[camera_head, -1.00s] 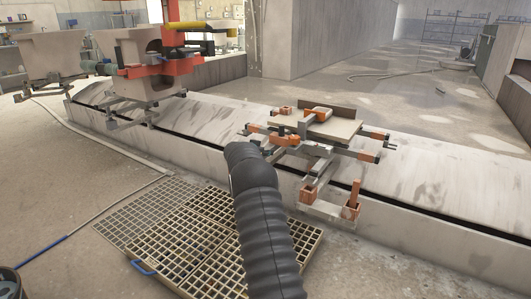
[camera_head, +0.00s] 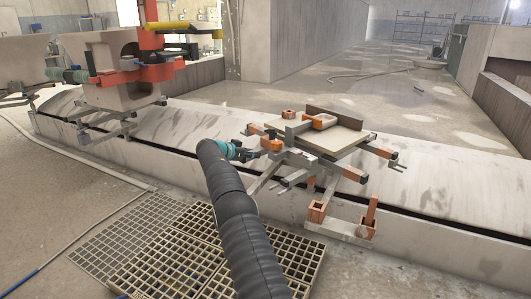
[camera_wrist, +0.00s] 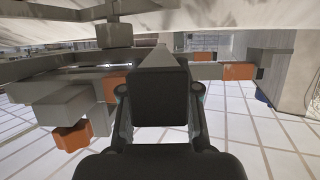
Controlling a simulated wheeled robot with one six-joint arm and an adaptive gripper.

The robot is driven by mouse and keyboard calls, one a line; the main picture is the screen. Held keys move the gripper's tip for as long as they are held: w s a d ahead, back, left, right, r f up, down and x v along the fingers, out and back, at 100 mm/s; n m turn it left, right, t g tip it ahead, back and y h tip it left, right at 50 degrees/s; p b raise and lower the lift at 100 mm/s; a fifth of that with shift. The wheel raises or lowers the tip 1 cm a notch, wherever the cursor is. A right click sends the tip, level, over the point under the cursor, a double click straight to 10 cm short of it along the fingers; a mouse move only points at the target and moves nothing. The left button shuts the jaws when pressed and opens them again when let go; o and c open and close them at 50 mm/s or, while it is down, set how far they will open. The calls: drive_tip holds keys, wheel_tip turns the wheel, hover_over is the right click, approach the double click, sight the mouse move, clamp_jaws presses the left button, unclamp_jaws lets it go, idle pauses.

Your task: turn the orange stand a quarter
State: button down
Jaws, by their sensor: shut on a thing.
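The stand (camera_head: 346,171) has grey arms with orange sections and dark ends. It sits over the low concrete track in the head view, with a flat pale board (camera_head: 338,139) and a dark upright strip on top. My gripper (camera_head: 252,146) is at the left side of the stand, at the end of one arm. In the wrist view my gripper (camera_wrist: 160,92) has a finger on each side of the dark block-like end (camera_wrist: 160,97) of a grey bar, and is shut on it. The contact faces are hidden.
A second stand (camera_head: 137,74) with a pale mould is farther along the track (camera_head: 430,185). A floor grating (camera_head: 170,255) lies below my arm. Open floor lies behind the track.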

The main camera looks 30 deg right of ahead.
drive_tip(key=shift+d+r, duration=0.1)
drive_tip(key=shift+d, duration=0.05)
drive_tip(key=c, duration=0.8)
unclamp_jaws()
drive_tip(key=shift+c, duration=0.2)
drive_tip(key=shift+w, duration=0.1)
drive_tip(key=shift+a, duration=0.3)
drive_tip(key=v, duration=1.1)
drive_tip(key=shift+a+r, duration=0.25)
drive_tip(key=shift+a, duration=0.05)
